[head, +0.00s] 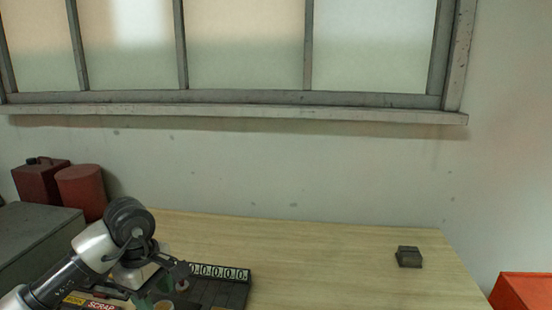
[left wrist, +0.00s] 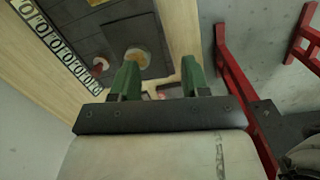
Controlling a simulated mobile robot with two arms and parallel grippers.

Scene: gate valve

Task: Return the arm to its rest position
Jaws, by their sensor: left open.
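My left arm (head: 90,255) comes in from the lower left in the head view and reaches over the table's near left part. Its gripper shows in the left wrist view (left wrist: 160,80) with two green fingers spread apart and nothing between them. A dark panel (head: 228,293) with a row of white digit tiles lies by the gripper. In the left wrist view the panel (left wrist: 85,33) carries a yellowish round part (left wrist: 138,58) and a small red part (left wrist: 100,65), beyond the fingers. The head view hides part of the panel behind my arm. My right gripper is not in view.
The wooden table (head: 320,265) is mostly clear at its middle. A small dark block (head: 409,257) sits at the right. A grey box (head: 35,240), a dark red can (head: 40,180) and a red cylinder (head: 82,190) stand left. A red-orange object (head: 522,292) is at lower right.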

